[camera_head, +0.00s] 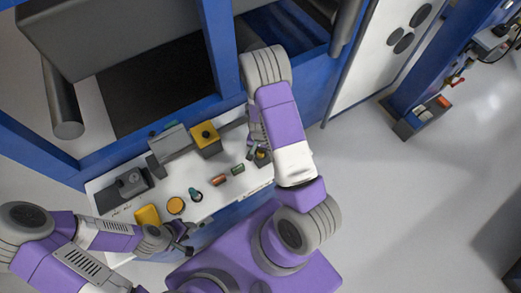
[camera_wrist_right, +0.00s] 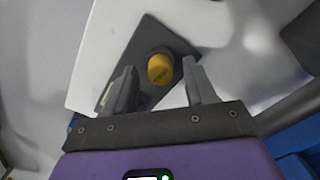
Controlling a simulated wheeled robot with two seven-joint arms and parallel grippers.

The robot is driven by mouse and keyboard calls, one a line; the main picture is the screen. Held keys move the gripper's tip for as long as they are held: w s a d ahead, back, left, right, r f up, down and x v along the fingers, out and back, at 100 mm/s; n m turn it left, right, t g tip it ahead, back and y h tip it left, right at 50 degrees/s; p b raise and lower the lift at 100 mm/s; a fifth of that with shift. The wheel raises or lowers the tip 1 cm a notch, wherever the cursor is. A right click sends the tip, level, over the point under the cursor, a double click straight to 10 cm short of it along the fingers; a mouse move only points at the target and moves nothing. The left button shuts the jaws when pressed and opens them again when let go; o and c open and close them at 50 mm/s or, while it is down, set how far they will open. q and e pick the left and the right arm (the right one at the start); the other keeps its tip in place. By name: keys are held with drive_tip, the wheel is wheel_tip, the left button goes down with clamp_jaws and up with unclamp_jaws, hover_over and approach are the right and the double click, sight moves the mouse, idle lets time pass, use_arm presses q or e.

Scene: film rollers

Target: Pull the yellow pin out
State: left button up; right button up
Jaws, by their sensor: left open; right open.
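The yellow pin (camera_wrist_right: 160,69) shows in the right wrist view as a round yellow head on a dark grey plate (camera_wrist_right: 152,36). In the head view a small yellow spot (camera_head: 262,156), likely the same pin, shows beside my right gripper (camera_head: 256,150) at the right end of the white table. My right gripper (camera_wrist_right: 160,72) is open, with one finger on each side of the pin head in the picture; I cannot tell whether they touch it. My left gripper (camera_head: 187,241) is open and empty near the table's front edge.
The white table (camera_head: 222,197) holds a yellow box with a black knob (camera_head: 205,137), an orange disc (camera_head: 175,205), a yellow block (camera_head: 148,215), a red-brown cylinder (camera_head: 217,180) and a green cylinder (camera_head: 238,168). Blue machine framing (camera_head: 222,45) stands behind.

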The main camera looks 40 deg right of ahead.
drive_tip(key=shift+c, duration=0.3)
clamp_jaws()
drive_tip(key=shift+r+p, duration=0.65)
drive_tip(key=shift+r, duration=0.3)
drive_tip(key=shift+f, duration=0.1)
drive_tip(key=shift+o, duration=0.3)
unclamp_jaws()
